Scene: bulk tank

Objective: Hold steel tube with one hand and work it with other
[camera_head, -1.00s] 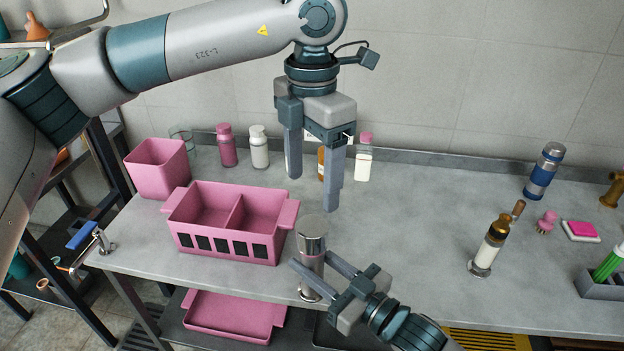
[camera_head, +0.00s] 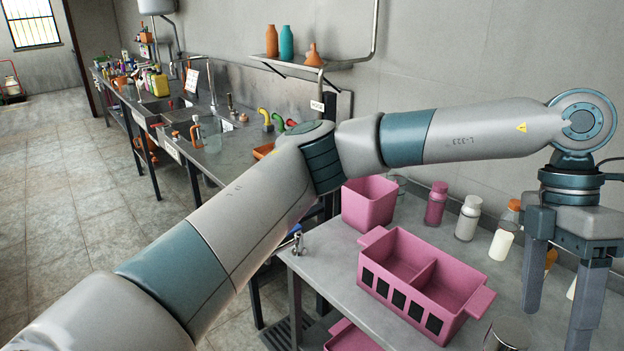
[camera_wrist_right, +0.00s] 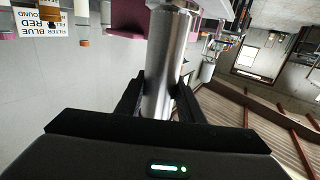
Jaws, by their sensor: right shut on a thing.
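The steel tube (camera_wrist_right: 170,50) stands out from between the fingers of my right gripper (camera_wrist_right: 158,95) in the right wrist view, and that gripper is shut on it. In the head view only the tube's shiny top (camera_head: 508,335) shows at the bottom edge; my right gripper is out of that view. My left gripper (camera_head: 557,322) points down at the right of the head view, its two fingers apart with nothing between them. It is just right of the tube's top in the picture.
A pink two-part bin (camera_head: 400,285) stands left of the tube on the grey table, with a pink tub (camera_head: 369,205) behind it. Bottles (camera_head: 467,218) line the back. A shelf (camera_head: 320,64) and a long sink bench (camera_head: 205,145) lie beyond my left arm.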

